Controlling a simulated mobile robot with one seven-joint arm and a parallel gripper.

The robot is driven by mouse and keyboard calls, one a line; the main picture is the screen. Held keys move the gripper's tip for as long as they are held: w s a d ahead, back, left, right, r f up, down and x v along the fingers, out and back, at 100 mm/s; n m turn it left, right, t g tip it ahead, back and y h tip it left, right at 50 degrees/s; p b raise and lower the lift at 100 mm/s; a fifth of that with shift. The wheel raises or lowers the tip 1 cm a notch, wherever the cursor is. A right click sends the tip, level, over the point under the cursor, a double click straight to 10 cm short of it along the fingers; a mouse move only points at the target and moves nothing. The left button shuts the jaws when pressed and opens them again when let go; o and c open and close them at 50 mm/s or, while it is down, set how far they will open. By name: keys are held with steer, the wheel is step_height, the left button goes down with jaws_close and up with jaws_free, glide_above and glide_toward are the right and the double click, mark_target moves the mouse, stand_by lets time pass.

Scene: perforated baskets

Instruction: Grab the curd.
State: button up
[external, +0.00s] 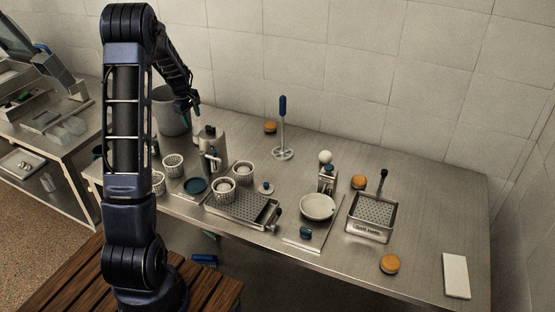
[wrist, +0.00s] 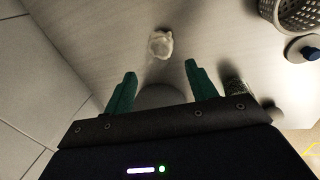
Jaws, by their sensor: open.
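A small pale, uneven lump that looks like the curd (wrist: 160,43) lies on the metal surface at the top middle of the wrist view. I cannot make it out in the external view. My gripper (wrist: 160,74) has its two green fingers apart, with nothing held between them. The lump is beyond the fingertips, roughly in line with the gap and not touching them. In the external view my gripper (external: 191,108) is above the back left of the table, by the large grey pot (external: 170,122).
A perforated basket (wrist: 291,18) and a blue-topped object (wrist: 303,48) are at the wrist view's right. On the table (external: 440,215) stand a metal jug (external: 210,150), several perforated cups, a drain tray (external: 240,208) and a square basket (external: 371,216). The tiled wall is behind.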

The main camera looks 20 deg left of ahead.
steer(key=x, duration=1.1)
steer(key=shift+a+f, duration=0.25)
steer(key=c, duration=0.8)
